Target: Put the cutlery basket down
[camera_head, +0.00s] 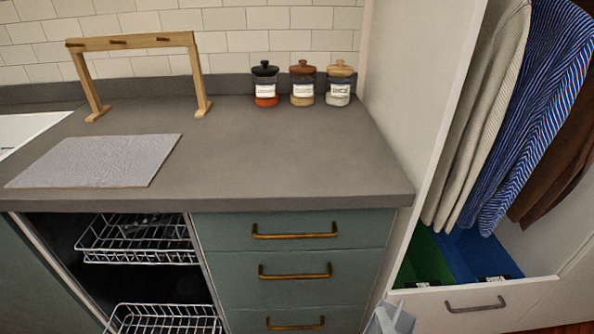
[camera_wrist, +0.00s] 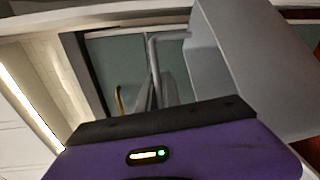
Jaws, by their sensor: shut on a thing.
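The cutlery basket (camera_wrist: 245,65) appears in the wrist view as a plain grey panel at the upper right, close to the camera, with a grey bent bar (camera_wrist: 154,70) beside it. My gripper (camera_wrist: 168,98) is shut on it; the exact contact is hard to make out behind its purple and black body. In the head view a pale grey piece (camera_head: 389,319), which looks like part of the basket, shows at the bottom edge in front of the drawers. The rest of it is cut off, and its contents are not visible.
A grey counter (camera_head: 270,160) has a wide clear middle and front. On it are a grey mat (camera_head: 98,161), a wooden rack (camera_head: 133,42) and three lidded jars (camera_head: 303,84). An open dishwasher with wire racks (camera_head: 140,240) is below left. A white partition (camera_head: 425,75) bounds the right.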

